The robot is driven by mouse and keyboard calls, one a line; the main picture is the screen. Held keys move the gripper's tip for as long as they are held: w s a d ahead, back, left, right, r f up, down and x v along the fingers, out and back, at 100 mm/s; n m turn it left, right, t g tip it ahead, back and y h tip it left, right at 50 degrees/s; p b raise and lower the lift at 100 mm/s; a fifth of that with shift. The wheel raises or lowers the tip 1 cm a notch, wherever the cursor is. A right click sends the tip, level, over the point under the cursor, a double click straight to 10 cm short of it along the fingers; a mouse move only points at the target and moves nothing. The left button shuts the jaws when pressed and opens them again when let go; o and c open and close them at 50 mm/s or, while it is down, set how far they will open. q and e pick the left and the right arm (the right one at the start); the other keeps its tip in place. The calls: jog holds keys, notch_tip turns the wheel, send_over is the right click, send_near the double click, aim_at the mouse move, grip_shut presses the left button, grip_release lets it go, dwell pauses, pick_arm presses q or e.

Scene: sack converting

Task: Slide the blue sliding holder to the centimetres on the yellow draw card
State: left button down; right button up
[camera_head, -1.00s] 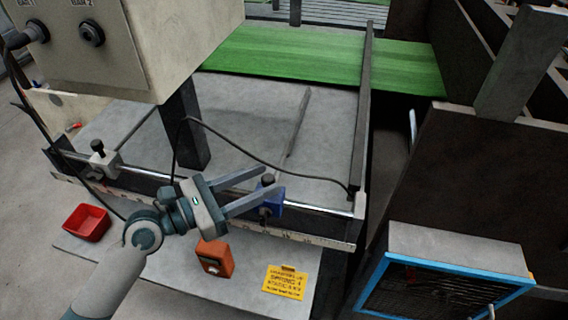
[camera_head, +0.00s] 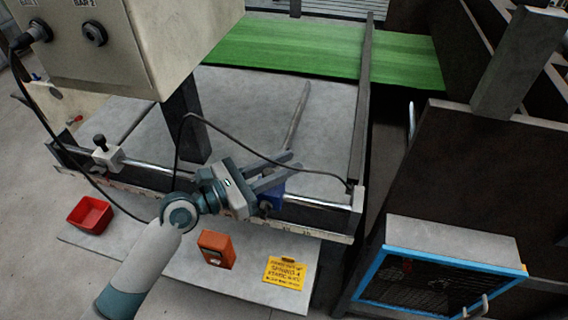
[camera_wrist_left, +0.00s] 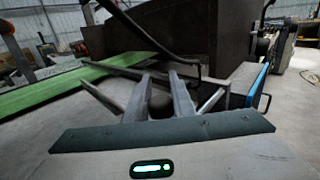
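The blue sliding holder (camera_head: 270,200) sits on the metal rail at the front of the table, right of its middle. My left gripper (camera_head: 295,160) reaches over it from the left and partly hides it. Its two fingers are apart. In the left wrist view, a dark round knob (camera_wrist_left: 160,105) shows between the open fingers (camera_wrist_left: 165,82); contact cannot be told. The yellow draw card (camera_head: 285,271) lies on the lower shelf, its printing too small to read surely. A pale scale strip (camera_head: 305,232) runs below the rail. My right gripper is not in view.
A white holder (camera_head: 108,155) sits on the rail's left part. A black cable (camera_head: 235,147) loops over the table. A red tray (camera_head: 90,214) and an orange device (camera_head: 216,250) are on or beside the lower shelf. A blue-framed unit (camera_head: 440,265) stands right.

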pick_arm(q)
jog(key=w+a+b, duration=0.2)
jog(key=a, duration=0.7)
jog(key=shift+w+a+b, duration=0.3)
jog(key=shift+a+b, duration=0.05)
jog(key=c, duration=1.5)
grip_release()
